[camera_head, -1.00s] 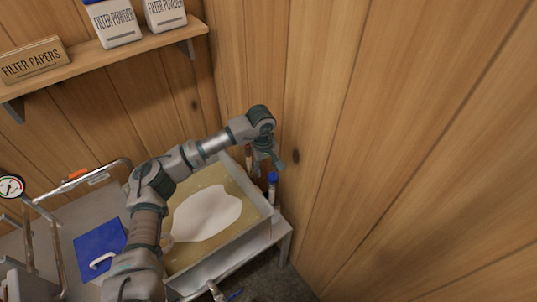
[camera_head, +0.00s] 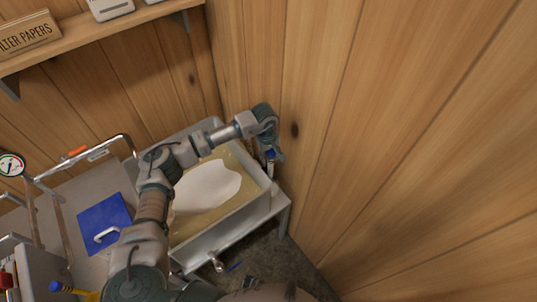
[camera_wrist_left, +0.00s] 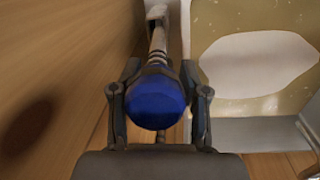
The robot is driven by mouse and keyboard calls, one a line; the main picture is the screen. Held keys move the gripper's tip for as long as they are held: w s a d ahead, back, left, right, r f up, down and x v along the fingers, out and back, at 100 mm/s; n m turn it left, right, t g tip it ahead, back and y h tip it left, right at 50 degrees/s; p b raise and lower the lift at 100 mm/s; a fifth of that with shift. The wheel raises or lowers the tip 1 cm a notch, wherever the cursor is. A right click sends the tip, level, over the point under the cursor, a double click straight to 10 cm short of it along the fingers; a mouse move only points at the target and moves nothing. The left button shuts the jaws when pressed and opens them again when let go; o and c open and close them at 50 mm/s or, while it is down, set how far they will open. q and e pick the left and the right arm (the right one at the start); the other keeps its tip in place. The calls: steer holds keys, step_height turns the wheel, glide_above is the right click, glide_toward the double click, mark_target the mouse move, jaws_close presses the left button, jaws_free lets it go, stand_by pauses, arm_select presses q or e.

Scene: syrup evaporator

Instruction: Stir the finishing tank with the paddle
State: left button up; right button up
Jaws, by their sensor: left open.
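The finishing tank (camera_head: 212,240) is a metal box of amber liquid with a pale foam patch (camera_head: 207,187), below my left arm. It also shows at the right of the left wrist view (camera_wrist_left: 258,132). An upright handle with a blue end (camera_head: 270,154), which looks like the paddle, stands by the tank's right side near the wall. My left gripper (camera_head: 274,156) is over this handle. In the left wrist view the blue end (camera_wrist_left: 155,101) sits between the open fingers (camera_wrist_left: 157,97); whether they touch it is unclear. My right gripper is out of view.
A wooden wall (camera_head: 400,130) stands close on the right. A blue lid (camera_head: 105,222) with a white handle lies on the metal surface at left. A tap (camera_head: 216,262) sticks out of the tank's front. A shelf (camera_head: 90,38) hangs at upper left.

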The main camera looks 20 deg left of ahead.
arm_select(q)
steer(key=shift+d+f, duration=0.1)
steer(key=c, duration=0.4)
steer(key=shift+d, duration=0.5)
steer(key=shift+r, duration=0.2)
steer(key=shift+a+r, duration=0.15)
steer(key=shift+r, duration=0.15)
step_height(320, 180, up, 5)
steer(key=shift+f+p, duration=0.1)
steer(key=shift+p, duration=1.15)
steer(key=r+p, duration=0.1)
steer(key=r, duration=0.1)
steer(key=r+p, duration=0.1)
steer(key=r, duration=0.2)
steer(key=shift+s, duration=0.2)
steer(key=shift+w+r+p, duration=0.2)
steer(key=shift+r+p, duration=0.45)
steer(key=shift+r, duration=0.5)
step_height(320, 180, up, 6)
steer(key=p, duration=0.2)
steer(key=shift+p, duration=0.4)
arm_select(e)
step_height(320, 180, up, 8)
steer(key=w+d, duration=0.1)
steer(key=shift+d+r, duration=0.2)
arm_select(q)
steer(key=shift+s, duration=0.1)
